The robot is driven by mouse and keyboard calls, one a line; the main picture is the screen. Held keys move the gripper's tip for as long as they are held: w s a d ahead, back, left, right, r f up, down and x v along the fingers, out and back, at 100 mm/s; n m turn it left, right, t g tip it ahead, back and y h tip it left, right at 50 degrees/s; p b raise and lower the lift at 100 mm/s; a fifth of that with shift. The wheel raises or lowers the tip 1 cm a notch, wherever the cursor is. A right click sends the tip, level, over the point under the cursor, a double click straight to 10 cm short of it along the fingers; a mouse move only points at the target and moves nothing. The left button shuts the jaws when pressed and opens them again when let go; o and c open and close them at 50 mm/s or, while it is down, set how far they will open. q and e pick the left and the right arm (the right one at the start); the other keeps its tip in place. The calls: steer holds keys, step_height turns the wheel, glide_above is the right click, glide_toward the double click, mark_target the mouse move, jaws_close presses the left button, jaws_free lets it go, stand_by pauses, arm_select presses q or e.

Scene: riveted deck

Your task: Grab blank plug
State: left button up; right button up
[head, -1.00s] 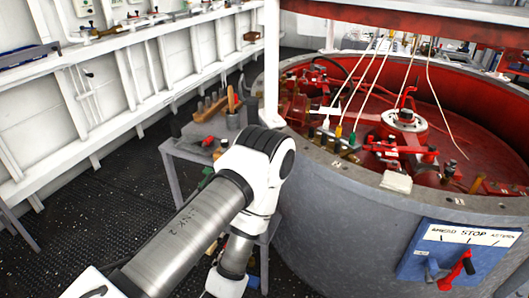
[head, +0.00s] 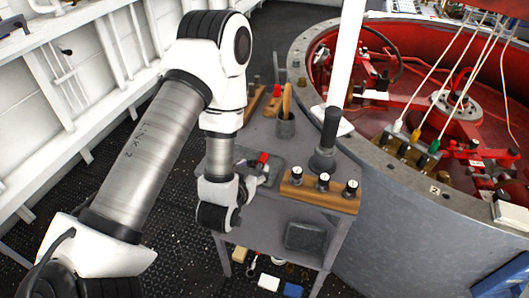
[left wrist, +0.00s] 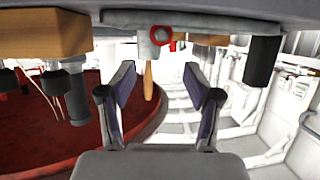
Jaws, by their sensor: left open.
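My left arm reaches over a small grey table in the head view. In the left wrist view, where the scene hangs upside down, my left gripper (left wrist: 158,78) is open with nothing between its fingers. Three dark plugs with pale tops (head: 323,182) stand in a wooden rack (head: 318,197) at the table's front right; the rack (left wrist: 42,32) is upper left in the wrist view. A red-topped metal fitting (head: 262,162) lies left of the rack, near my wrist. A round grey end with a red ring (left wrist: 160,36) shows beyond the fingers. I cannot tell which piece is the blank plug.
A black-handled plunger-like tool (head: 325,145) stands behind the rack. A large round tub with a red inside (head: 400,190) closes off the right. Boxes (head: 292,290) lie below the table.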

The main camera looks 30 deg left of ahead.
mark_target(260, 162)
arm_select(q)
steer(key=x, duration=0.3)
steer(key=p+x, duration=0.1)
steer(key=x, duration=0.2)
steer(key=shift+w+a+f, duration=0.1)
steer(key=shift+a+f, duration=0.05)
steer(key=shift+f, duration=0.35)
steer(key=shift+w+f, duration=0.15)
steer(key=shift+w, duration=0.1)
arm_select(e)
steer(key=shift+w+r, duration=0.15)
steer(key=shift+w, duration=0.05)
arm_select(q)
steer(key=shift+f, duration=0.15)
jaws_close()
